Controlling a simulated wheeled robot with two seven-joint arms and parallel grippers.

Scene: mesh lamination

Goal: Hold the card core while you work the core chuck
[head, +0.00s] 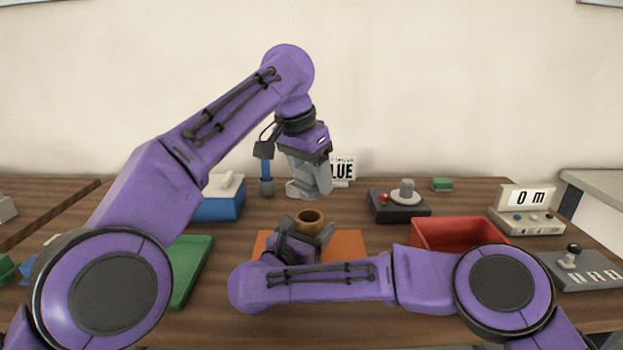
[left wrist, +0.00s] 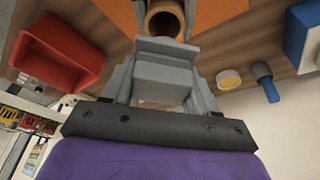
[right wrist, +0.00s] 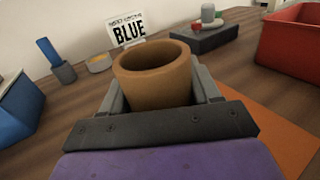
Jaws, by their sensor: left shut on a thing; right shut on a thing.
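The card core (head: 309,217), a brown tube, stands upright with its mouth open upward. My right gripper (head: 305,237) is shut on it; in the right wrist view the core (right wrist: 153,75) sits between the fingers and nothing shows in its mouth. My left gripper (head: 322,190) is above and behind the core, pointing down. In the left wrist view it is shut on a grey block (left wrist: 163,75), seemingly the core chuck, with the core (left wrist: 165,18) beyond it. The chuck cannot be told from the gripper in the head view. Chuck and core look apart.
An orange mat (head: 350,242) lies under the core. Around it are a red bin (head: 462,233), a green tray (head: 188,270), a blue box (head: 217,207), a black box with knobs (head: 398,208) and a BLUE sign (right wrist: 128,30). A blue-handled tool (head: 266,172) stands behind.

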